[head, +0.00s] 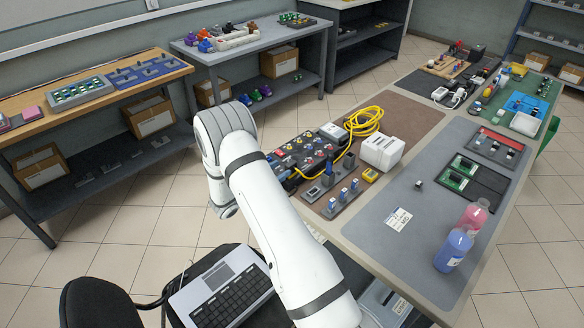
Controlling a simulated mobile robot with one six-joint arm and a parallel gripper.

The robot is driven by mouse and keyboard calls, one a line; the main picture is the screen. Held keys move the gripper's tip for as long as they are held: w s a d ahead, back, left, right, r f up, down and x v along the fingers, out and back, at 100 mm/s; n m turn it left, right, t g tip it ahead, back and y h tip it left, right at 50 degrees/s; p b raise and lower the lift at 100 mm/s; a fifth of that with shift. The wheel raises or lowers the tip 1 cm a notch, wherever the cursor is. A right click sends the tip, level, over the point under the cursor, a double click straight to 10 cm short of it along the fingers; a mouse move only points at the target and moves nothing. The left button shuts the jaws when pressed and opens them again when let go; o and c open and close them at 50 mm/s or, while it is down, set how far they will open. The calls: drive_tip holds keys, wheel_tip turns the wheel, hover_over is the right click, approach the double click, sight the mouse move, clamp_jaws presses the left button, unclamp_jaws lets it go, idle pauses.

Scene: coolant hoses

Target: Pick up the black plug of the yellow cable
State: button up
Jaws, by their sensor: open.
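The yellow cable (364,121) lies coiled on the brown mat at the back of the near table. A strand runs from the coil toward the front left, past the dark connector panel, to the table's left edge beside my arm. I cannot make out the black plug; small dark parts crowd the cable there, and my arm covers part of that area. My white arm rises from the bottom of the head view and bends over left of the table. My gripper is not visible.
The connector panel (300,152) with several coloured knobs stands beside the cable. A white box (382,151) and a grey rack (345,197) with blue-topped parts are close by. Blue (453,249) and pink bottles stand at the right. The grey mat (375,240) has free room.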

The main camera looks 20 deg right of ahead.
sight(294, 161)
drive_tip(key=shift+w+d+f, duration=0.15)
drive_tip(key=shift+f, duration=0.05)
drive_tip(key=p+x, duration=0.3)
drive_tip(key=x, duration=0.4)
drive_tip(key=shift+d, duration=0.25)
clamp_jaws()
